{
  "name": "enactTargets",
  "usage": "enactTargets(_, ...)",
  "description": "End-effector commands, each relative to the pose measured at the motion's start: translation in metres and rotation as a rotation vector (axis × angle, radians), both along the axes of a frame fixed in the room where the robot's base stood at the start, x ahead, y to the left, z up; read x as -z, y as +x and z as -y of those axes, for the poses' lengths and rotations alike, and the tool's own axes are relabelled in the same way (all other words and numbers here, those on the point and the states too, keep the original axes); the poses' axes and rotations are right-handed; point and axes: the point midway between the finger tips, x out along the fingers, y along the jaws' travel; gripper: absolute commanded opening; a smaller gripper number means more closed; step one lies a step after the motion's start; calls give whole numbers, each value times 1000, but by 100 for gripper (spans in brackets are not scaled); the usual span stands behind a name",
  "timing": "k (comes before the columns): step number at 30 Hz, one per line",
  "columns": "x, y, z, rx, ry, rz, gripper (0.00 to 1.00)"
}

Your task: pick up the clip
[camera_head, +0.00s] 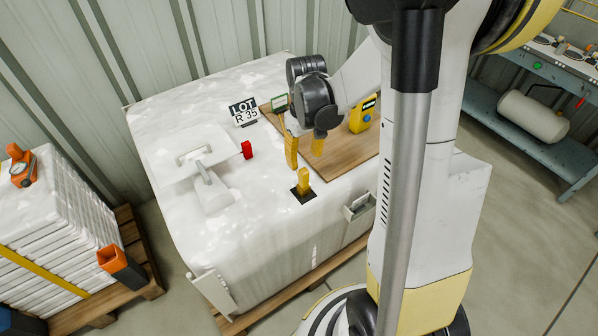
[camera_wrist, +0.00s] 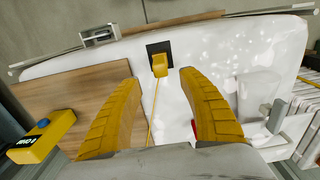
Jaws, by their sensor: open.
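The yellow clip (camera_head: 303,181) stands on a black square patch (camera_head: 297,196) on top of the white bulk bag (camera_head: 165,118). In the wrist view the clip (camera_wrist: 159,66) lies just beyond my fingertips, near the gap between them, with the black patch (camera_wrist: 152,48) behind it. A thin yellow cord (camera_wrist: 153,112) runs from the clip back between my fingers. My gripper (camera_head: 304,160) is open and empty, fingers pointing down above the bag, slightly behind the clip. In the wrist view both yellow fingers of my gripper (camera_wrist: 158,82) are spread, apart from the clip.
A wooden board (camera_head: 345,155) lies on the bag with a yellow meter (camera_head: 362,115) on it. A red block (camera_head: 247,150), a LOT R 35 sign (camera_head: 243,111) and a white handled fitting (camera_head: 207,185) stand left of my gripper. The bag top around the patch is clear.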

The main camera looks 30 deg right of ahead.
Motion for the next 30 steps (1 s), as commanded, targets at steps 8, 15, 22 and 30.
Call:
enactTargets(8,34,0,0,0,-1,2,49)
enactTargets(15,64,0,0,0,-1,2,49)
enactTargets(22,85,0,0,0,-1,2,49)
enactTargets(30,83,0,0,0,-1,2,14)
